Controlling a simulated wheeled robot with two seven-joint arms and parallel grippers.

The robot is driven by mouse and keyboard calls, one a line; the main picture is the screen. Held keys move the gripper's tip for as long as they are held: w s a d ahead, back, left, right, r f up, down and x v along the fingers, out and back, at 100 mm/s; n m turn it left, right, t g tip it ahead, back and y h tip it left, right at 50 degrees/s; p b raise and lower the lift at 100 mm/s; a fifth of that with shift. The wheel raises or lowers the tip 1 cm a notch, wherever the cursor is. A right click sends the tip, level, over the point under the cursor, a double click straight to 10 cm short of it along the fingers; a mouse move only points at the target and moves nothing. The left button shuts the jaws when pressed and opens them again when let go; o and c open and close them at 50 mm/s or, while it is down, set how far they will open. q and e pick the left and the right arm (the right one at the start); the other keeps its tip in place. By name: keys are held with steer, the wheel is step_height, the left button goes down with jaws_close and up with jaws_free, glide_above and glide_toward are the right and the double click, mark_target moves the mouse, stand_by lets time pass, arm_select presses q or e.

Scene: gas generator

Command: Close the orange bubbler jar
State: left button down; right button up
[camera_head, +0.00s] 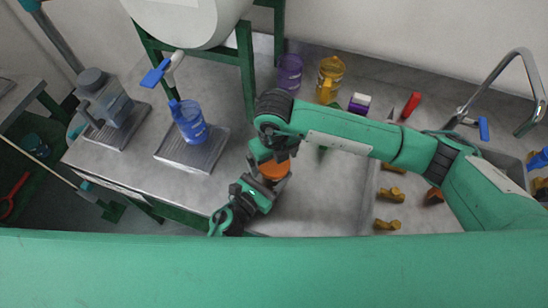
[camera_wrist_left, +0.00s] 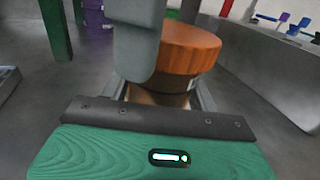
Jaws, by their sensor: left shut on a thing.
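The orange bubbler jar (camera_wrist_left: 158,97) has a ribbed orange lid (camera_head: 274,168) on its top; the lid also shows in the left wrist view (camera_wrist_left: 190,48). I cannot tell whether the lid is fully seated. My left gripper (camera_head: 268,188) comes in from below and is shut around the jar's body, which is mostly hidden. My right gripper (camera_head: 274,155) reaches over from the right to the lid. A grey part, apparently of my right gripper, covers the lid's near left side in the left wrist view. Whether its fingers are shut is hidden.
A blue jar (camera_head: 190,122) stands on a metal plate (camera_head: 193,155) at left. Purple (camera_head: 289,73) and yellow (camera_head: 330,78) jars stand at the back. A green stand leg (camera_head: 246,75) rises behind. Several brass pieces (camera_head: 390,195) lie at right near the sink faucet (camera_head: 510,85).

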steer(key=shift+r, duration=0.1)
steer(key=shift+r, duration=2.2)
steer(key=shift+c, duration=0.5)
